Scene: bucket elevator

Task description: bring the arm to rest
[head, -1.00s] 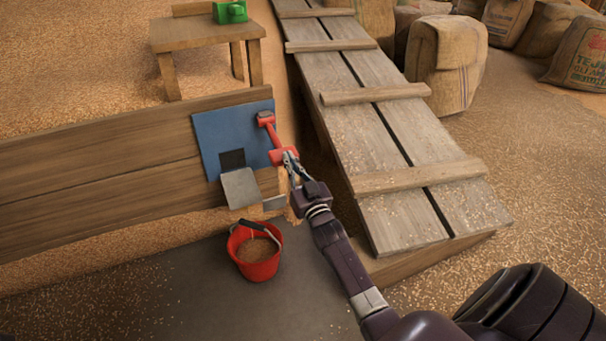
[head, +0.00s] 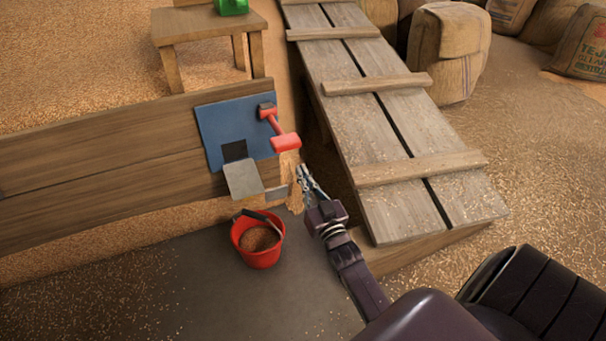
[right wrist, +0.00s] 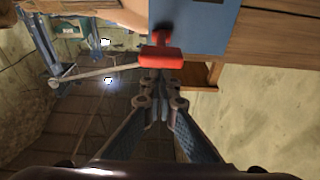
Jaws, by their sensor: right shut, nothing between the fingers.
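My right gripper (head: 304,177) is shut and empty in the head view, just below and to the right of the red lever (head: 285,141) on the blue plate (head: 232,122). A gap shows between its fingertips and the lever's red handle. In the right wrist view the shut fingers (right wrist: 158,78) point toward the red handle (right wrist: 160,57), with the blue plate (right wrist: 205,22) behind it. My left gripper is in neither view.
A red bucket (head: 258,257) of grain stands on the dark floor below a grey chute (head: 243,179). A cleated wooden ramp (head: 385,125) rises on the right. Sacks (head: 447,50) and a wooden table (head: 205,27) with a green object (head: 232,7) stand farther back.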

